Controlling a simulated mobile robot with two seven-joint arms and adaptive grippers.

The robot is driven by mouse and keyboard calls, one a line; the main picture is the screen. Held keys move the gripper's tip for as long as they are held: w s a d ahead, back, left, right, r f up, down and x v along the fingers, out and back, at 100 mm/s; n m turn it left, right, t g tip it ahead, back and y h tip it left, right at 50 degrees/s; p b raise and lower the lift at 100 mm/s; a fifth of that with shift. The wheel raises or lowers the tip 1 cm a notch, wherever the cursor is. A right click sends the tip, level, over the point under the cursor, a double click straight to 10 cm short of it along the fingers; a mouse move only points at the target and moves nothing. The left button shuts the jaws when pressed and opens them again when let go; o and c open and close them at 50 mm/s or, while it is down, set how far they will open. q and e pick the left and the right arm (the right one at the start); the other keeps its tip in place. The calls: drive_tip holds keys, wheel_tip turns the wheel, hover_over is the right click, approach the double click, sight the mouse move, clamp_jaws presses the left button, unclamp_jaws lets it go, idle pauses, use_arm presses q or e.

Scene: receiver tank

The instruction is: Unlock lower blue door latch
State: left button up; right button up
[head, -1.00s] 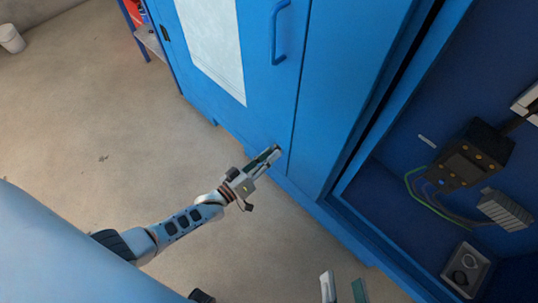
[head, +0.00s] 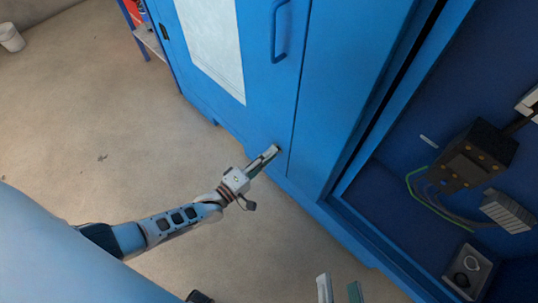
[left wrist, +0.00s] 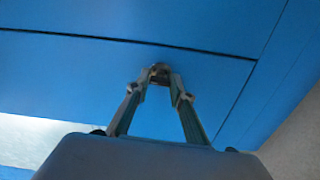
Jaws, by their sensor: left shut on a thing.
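The blue door (head: 265,110) is closed, with a blue handle (head: 275,35) higher up. The lower latch (left wrist: 159,70) is a small dark metal piece near the door's edge seam in the left wrist view. In the head view my fingers hide most of it. My left gripper (head: 274,150) is at the lower part of the door, its fingertips shut on the latch. It also shows in the left wrist view (left wrist: 160,82), with one finger on each side of the latch. My right gripper (head: 340,291) shows only its two fingertips at the bottom edge, apart and empty.
An open blue cabinet bay (head: 400,170) to the right holds a dark device (head: 470,155) with cables and a grey tray (head: 468,270). A white sheet (head: 210,45) is on the door. A shelf stands at the upper left.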

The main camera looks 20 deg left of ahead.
use_arm(q)
drive_tip(key=shift+n, duration=0.6)
drive_tip(key=o, duration=1.1)
drive_tip(key=shift+o, duration=0.2)
drive_tip(key=v, duration=1.2)
